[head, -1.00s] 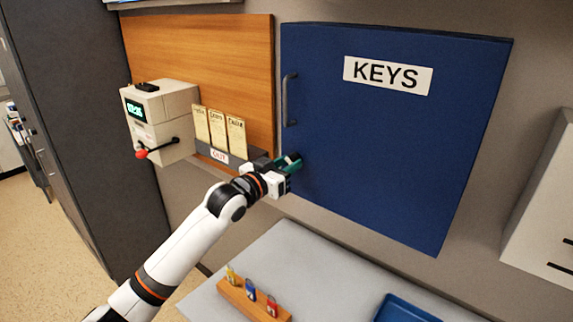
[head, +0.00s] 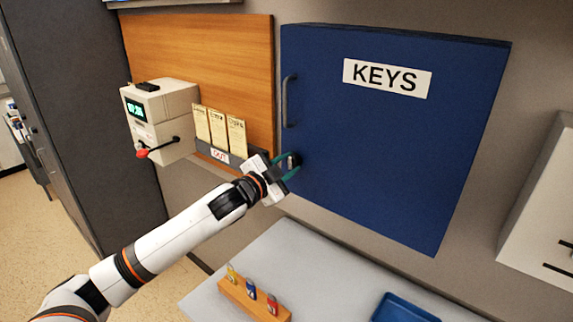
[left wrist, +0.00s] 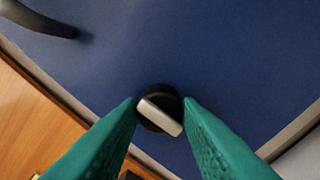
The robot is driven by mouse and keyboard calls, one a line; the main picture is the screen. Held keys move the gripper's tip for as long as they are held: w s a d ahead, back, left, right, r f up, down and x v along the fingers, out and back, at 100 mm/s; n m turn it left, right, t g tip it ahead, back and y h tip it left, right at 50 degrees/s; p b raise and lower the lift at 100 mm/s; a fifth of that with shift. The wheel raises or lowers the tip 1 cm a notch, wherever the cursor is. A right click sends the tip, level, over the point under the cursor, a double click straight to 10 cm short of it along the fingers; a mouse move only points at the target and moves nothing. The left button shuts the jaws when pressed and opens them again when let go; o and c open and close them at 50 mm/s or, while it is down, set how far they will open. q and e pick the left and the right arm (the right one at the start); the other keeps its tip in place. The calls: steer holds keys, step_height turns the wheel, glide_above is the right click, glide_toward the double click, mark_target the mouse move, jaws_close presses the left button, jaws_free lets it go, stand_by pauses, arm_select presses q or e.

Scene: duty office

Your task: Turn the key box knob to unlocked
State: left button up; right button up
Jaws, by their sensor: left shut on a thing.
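The blue key box (head: 390,150), with a white "KEYS" label, hangs on the wall with its door shut. Its knob (left wrist: 160,115) sits near the door's lower left corner; it is a black disc with a silver grip bar. In the left wrist view the bar lies slanted from upper left to lower right. My left gripper (head: 289,166) is at the knob, its green fingertips on either side of it, shut on it. The knob is small and partly hidden in the head view. My right gripper is not in view.
A dark door handle (head: 289,101) is above the knob. A rack of time cards (head: 219,133) and a time clock (head: 160,120) with a red-tipped lever are to the left. Below, the grey desk (head: 310,265) bears a wooden key block (head: 240,297) and a blue tray (head: 402,309).

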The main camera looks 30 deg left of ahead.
arm_select(q)
steer(key=shift+m, duration=0.6)
steer(key=o, duration=1)
steer(key=shift+s, duration=0.1)
steer(key=shift+s+f, duration=0.1)
steer(key=shift+s, duration=0.1)
steer(key=shift+s+a+b, duration=0.15)
steer(key=shift+s+b, duration=0.45)
steer(key=shift+s, duration=1.3)
steer(key=shift+s+a+b, duration=0.15)
steer(key=shift+s+b, duration=0.5)
steer(key=shift+s, duration=1.25)
steer(key=shift+s+a+b, duration=0.15)
steer(key=shift+s+b, duration=0.45)
steer(key=shift+s, duration=1.3)
